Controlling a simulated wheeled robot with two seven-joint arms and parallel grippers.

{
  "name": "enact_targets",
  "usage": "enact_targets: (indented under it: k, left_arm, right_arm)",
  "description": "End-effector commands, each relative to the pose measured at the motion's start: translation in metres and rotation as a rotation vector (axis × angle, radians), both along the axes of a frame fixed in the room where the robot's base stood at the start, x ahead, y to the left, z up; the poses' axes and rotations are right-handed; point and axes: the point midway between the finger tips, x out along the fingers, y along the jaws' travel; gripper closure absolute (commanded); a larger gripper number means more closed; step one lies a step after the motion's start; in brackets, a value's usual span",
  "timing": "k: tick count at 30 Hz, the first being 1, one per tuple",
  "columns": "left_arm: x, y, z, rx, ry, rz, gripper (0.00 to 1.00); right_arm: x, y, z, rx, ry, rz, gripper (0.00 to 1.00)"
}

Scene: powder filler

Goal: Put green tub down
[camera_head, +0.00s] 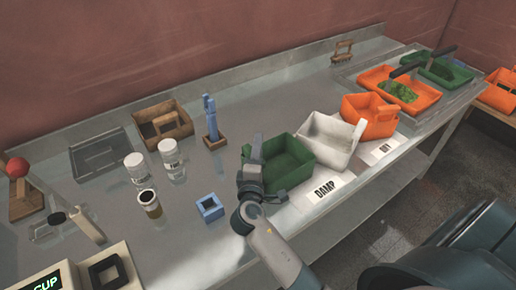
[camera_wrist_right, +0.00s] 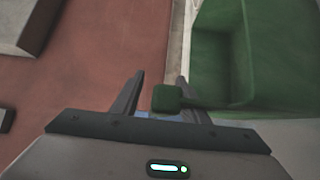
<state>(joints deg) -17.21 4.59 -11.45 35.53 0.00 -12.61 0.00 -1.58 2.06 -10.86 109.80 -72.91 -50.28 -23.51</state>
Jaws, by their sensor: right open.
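The green tub (camera_head: 290,155) sits upright on the metal bench, left of a white tub (camera_head: 328,140) and behind the DAMP label (camera_head: 325,188). My right gripper (camera_head: 262,172) is at the tub's left side, with its jaws open. In the right wrist view, the green tub (camera_wrist_right: 270,60) fills the upper right, and its small green handle tab (camera_wrist_right: 167,98) lies between the spread fingers (camera_wrist_right: 158,95). I cannot tell whether a finger touches the tab. My left gripper is not in view.
An orange tub (camera_head: 370,113) stands right of the white one, by another label (camera_head: 381,150). A clear tray (camera_head: 455,92) holds more tubs at the far right. Left are a blue square holder (camera_head: 210,208), jars (camera_head: 171,155) and a wooden box (camera_head: 162,122). Bench behind the green tub is clear.

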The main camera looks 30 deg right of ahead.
Motion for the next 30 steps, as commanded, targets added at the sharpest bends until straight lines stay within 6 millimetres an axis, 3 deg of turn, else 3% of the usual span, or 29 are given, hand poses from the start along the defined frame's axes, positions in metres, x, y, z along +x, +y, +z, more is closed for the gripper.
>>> enact_targets:
  k: [18,30]
  left_arm:
    - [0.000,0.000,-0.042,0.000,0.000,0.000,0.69]
    - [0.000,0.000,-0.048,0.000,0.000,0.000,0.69]
  right_arm:
    - [-0.078,0.059,-0.005,0.005,0.001,0.002,0.60]
    - [-0.095,0.071,-0.001,0.003,0.000,0.001,0.60]
